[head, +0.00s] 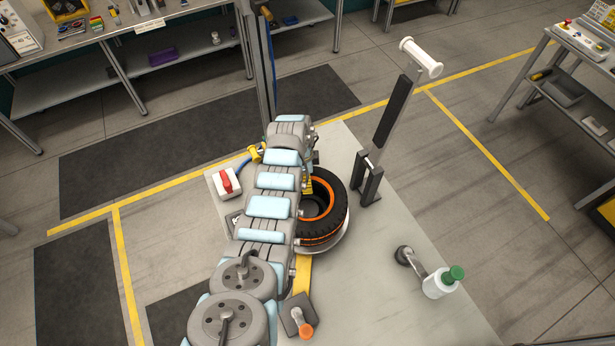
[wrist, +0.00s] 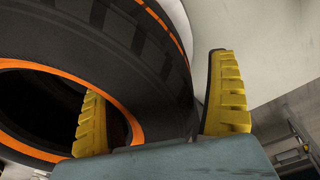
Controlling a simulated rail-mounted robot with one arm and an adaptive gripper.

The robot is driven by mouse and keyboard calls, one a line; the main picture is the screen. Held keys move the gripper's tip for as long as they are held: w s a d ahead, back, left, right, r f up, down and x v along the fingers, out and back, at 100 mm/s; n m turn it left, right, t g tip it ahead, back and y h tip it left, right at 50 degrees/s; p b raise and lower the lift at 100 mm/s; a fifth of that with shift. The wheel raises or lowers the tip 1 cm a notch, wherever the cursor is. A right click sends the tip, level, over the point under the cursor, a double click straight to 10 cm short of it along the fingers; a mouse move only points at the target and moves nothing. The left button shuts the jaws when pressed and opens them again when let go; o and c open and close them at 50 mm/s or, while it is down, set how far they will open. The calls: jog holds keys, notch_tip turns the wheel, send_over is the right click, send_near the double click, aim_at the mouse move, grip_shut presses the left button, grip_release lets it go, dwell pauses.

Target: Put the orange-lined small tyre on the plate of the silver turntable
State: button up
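The black tyre with orange lining (head: 338,212) lies flat over the silver turntable (head: 336,247); only the near right rim of the turntable shows beneath it. My arm hides the tyre's left part. My gripper (head: 307,184) points down at the tyre's far left side. In the wrist view the tyre (wrist: 160,75) passes between the yellow fingers of my gripper (wrist: 160,110). One finger is inside the hole, the other outside the tread, with a narrow gap visible at the outer finger. The gripper is open around the tyre wall. Whether the tyre touches the plate cannot be told.
A dark upright post with a white roller (head: 420,57) stands right of the tyre. A red-and-white switch box (head: 228,182) is left of my arm. The pale tabletop (head: 395,235) is mostly clear right of the turntable.

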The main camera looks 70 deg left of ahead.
dwell(0.3)
jog(key=r, duration=0.3)
jog(key=r+b, duration=0.1)
jog(key=r, duration=0.3)
jog(key=s+r, duration=0.1)
jog(key=r, duration=0.3)
jog(key=shift+s+a+r+b, duration=0.1)
jog(key=shift+a+r+b, duration=0.15)
jog(key=shift+a+b, duration=0.1)
jog(key=shift+r, duration=0.2)
